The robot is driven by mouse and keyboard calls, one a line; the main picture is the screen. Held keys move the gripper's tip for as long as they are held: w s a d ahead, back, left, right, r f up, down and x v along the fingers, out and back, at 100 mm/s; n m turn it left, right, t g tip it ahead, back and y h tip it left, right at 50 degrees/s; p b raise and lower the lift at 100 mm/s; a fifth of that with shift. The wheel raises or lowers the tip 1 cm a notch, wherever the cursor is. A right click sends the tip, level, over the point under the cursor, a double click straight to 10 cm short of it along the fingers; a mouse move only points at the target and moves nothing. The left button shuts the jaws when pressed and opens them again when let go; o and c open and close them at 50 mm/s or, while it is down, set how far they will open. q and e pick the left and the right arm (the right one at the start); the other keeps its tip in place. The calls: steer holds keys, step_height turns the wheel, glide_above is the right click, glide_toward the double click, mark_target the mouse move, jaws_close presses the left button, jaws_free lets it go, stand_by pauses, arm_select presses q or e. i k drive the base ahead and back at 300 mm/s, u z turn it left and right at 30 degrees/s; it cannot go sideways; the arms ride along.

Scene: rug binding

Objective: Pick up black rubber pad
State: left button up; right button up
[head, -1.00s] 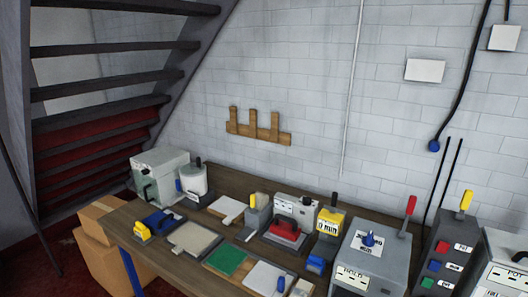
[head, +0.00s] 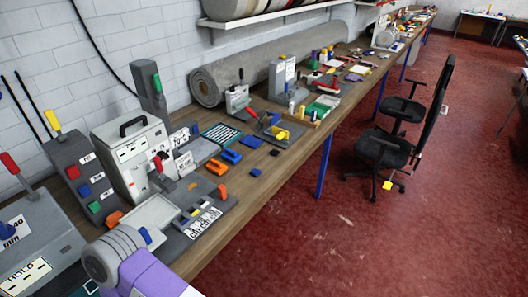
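A small flat black piece (head: 274,153) lies on the wooden workbench (head: 240,190), right of the blue clamp-like pieces. It may be the black rubber pad, but it is too small to be sure. A small dark blue piece (head: 255,172) lies nearer the bench's front edge. Neither of my grippers shows in the head view. A purple and grey arm link at the bottom left hides part of the bench there.
Grey machines with coloured levers (head: 132,150) crowd the bench's left part. A grey rolled rug (head: 225,82) lies along the wall. A black office chair (head: 385,150) stands on the red floor (head: 330,240), which is otherwise largely open in front of the bench.

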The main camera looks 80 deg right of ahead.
mark_target(275, 153)
steer(key=z, duration=4.1)
steer(key=i, duration=3.35)
steer(key=u, duration=3.65)
